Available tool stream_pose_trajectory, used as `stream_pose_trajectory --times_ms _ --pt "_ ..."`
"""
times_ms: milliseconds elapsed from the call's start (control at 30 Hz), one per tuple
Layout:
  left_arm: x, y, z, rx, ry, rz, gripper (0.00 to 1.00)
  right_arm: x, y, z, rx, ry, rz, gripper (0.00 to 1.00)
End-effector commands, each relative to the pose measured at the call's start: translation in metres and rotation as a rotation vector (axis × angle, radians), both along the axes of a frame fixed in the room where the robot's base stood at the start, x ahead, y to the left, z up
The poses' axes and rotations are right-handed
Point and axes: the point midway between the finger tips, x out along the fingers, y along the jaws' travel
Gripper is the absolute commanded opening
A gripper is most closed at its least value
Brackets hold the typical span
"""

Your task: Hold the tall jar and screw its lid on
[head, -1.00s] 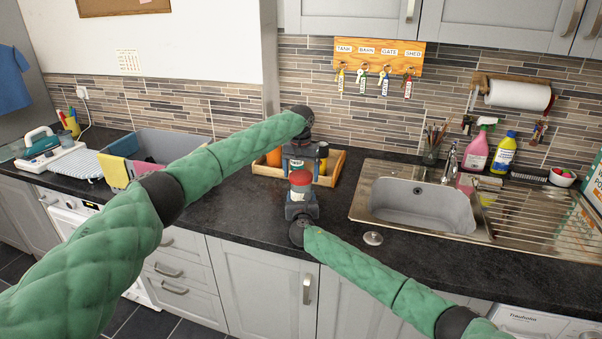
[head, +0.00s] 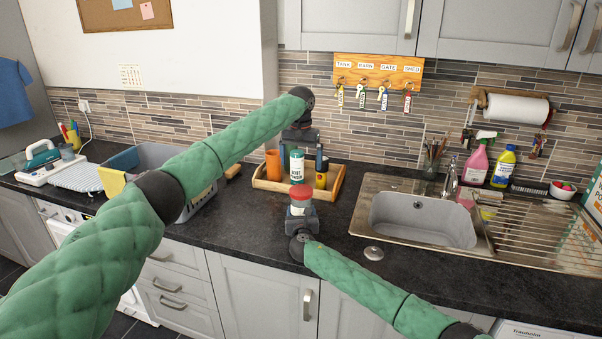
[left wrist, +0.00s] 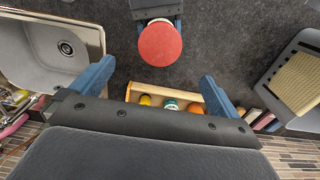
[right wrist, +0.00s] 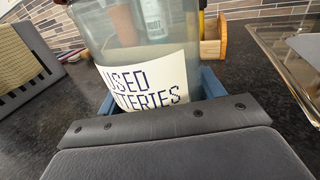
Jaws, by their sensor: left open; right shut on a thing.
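The tall jar (head: 298,208) stands upright at the worktop's front, in my right gripper (head: 302,220). In the right wrist view the clear jar (right wrist: 150,50) carries a white label reading "USED BATTERIES". The round red lid (head: 301,193) sits on the jar's top; its threads cannot be seen. My left gripper (head: 300,160) is open and empty, above and behind the lid and apart from it. In the left wrist view the lid (left wrist: 160,43) lies outside the spread fingers.
A wooden tray (head: 338,181) with several bottles stands behind the jar. A sink (head: 420,215) is at right, with a small round metal disc (head: 373,253) in front. A grey crate (head: 197,205) is at left. Worktop between crate and jar is clear.

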Motion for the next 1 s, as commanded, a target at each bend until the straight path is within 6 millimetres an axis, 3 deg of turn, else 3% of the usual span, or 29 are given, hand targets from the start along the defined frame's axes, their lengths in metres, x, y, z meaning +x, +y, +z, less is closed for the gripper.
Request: stream_pose_trajectory --times_ms 200,500,533,600,667,1000 --pt "0.0 0.0 0.015 -0.001 0.0 0.0 1.0 0.0 0.0 -0.001 -0.001 0.001 0.0 0.03" --pt "0.0 0.0 0.017 -0.001 0.0 0.0 1.0 0.0 0.0 -0.001 -0.001 0.001 0.0 0.03" --pt "0.0 0.0 0.017 0.0 0.0 0.0 1.0 0.0 0.0 -0.001 -0.001 0.001 0.0 0.71" --pt "0.0 0.0 0.017 -0.001 0.0 0.0 1.0 0.0 0.0 -0.001 -0.001 0.001 0.0 0.85" --pt "0.0 0.0 0.017 0.0 0.0 0.0 1.0 0.0 0.0 -0.001 -0.001 0.001 0.0 0.93" --pt "0.0 0.001 0.015 -0.001 0.0 0.0 1.0 -0.003 0.0 -0.001 0.0 0.0 0.0 0.93"
